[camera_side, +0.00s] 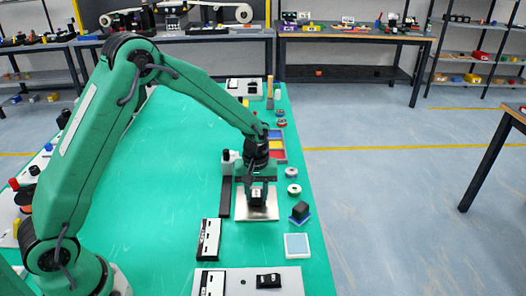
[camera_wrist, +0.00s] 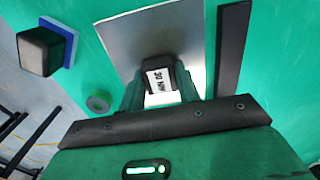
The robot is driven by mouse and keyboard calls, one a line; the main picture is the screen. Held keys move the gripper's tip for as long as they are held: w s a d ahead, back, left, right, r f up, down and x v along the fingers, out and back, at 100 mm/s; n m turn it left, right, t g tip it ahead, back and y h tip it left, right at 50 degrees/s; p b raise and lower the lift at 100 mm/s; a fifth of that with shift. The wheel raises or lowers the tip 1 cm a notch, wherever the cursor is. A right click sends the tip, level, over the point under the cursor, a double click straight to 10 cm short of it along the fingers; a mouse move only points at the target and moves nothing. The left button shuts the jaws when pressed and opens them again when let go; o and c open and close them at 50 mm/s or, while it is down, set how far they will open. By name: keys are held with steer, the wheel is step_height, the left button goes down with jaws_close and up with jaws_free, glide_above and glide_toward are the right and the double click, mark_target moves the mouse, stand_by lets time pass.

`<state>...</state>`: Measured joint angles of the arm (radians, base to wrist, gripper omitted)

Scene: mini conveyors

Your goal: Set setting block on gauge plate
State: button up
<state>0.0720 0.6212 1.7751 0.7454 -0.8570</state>
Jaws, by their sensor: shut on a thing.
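The setting block (camera_wrist: 158,79) is a small dark block with a white label that seems to read "30 MM". My gripper (camera_wrist: 158,92) is shut on it, with one finger on each side. The gauge plate is a bare silver-grey square (camera_side: 257,214) lying on the green bench top. In the side view my gripper (camera_side: 257,196) points down over the plate, with the block low between the fingers. The plate also shows behind the block in the wrist view (camera_wrist: 125,40). I cannot tell whether the block touches the plate.
A dark bar (camera_side: 225,196) lies just left of the plate. A black block on a blue base (camera_side: 300,211) and a pale square pad (camera_side: 297,245) sit to the right, near the bench edge. A white-and-black unit (camera_side: 209,240) is in front. The bench's left middle is clear.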

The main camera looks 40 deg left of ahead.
mark_target(256, 193)
steer(key=shift+f, duration=0.15)
steer(key=o, duration=1)
steer(key=shift+r, duration=6.15)
steer(key=shift+r, duration=0.1)
